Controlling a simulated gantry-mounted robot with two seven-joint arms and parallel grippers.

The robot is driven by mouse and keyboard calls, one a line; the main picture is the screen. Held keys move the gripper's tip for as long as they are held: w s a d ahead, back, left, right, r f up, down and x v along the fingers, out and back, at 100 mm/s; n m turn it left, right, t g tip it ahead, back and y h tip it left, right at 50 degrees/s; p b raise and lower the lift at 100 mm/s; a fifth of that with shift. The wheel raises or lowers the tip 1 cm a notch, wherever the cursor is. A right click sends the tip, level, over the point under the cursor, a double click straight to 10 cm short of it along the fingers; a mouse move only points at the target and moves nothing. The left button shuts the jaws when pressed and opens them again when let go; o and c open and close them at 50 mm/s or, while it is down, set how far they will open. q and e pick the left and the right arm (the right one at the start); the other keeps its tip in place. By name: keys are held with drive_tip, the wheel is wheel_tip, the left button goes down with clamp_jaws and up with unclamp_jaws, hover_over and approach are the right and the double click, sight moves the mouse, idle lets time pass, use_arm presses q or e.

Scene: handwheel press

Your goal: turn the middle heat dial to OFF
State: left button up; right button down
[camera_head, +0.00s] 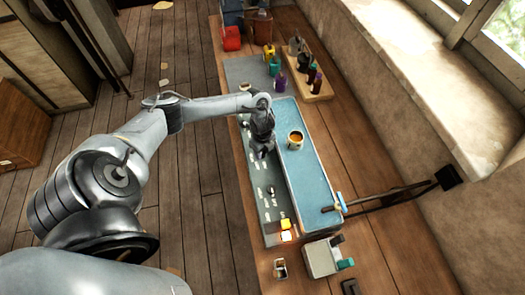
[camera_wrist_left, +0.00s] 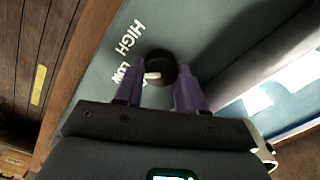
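The dial (camera_wrist_left: 162,66) is a dark round knob with a short white mark on its lower-left part, in the left wrist view. The labels HIGH (camera_wrist_left: 130,36) and LOW (camera_wrist_left: 122,72) are printed beside it on the grey panel; a further label is mostly hidden by a finger. My left gripper (camera_wrist_left: 158,84) has its two purple fingers apart, one on each side of the dial's near edge. I cannot tell whether they touch it. In the head view my left gripper (camera_head: 263,152) is over the grey panel (camera_head: 252,182) and hides the dial. My right gripper is not in view.
A light-blue plate (camera_head: 312,185) with a cup of orange contents (camera_head: 295,140) lies right of the panel. A dark rod (camera_head: 385,197) reaches across at the right. Bottles on a wooden tray (camera_head: 318,90) stand behind.

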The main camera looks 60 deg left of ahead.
use_arm(q)
drive_tip(key=shift+c, duration=1.1)
drive_tip(key=shift+r+n+p, duration=0.2)
drive_tip(key=shift+n+p, duration=0.6)
drive_tip(key=shift+p, duration=0.4)
drive_tip(key=n+p, duration=0.4)
drive_tip(key=shift+w+n+p, duration=0.1)
drive_tip(key=shift+n+p, duration=0.9)
drive_tip(key=shift+f+n+p, duration=0.15)
drive_tip(key=shift+n+p, duration=0.35)
drive_tip(key=shift+n, duration=0.2)
drive_tip(key=o, duration=1.1)
drive_tip(key=shift+a, duration=0.1)
drive_tip(key=shift+c, duration=0.2)
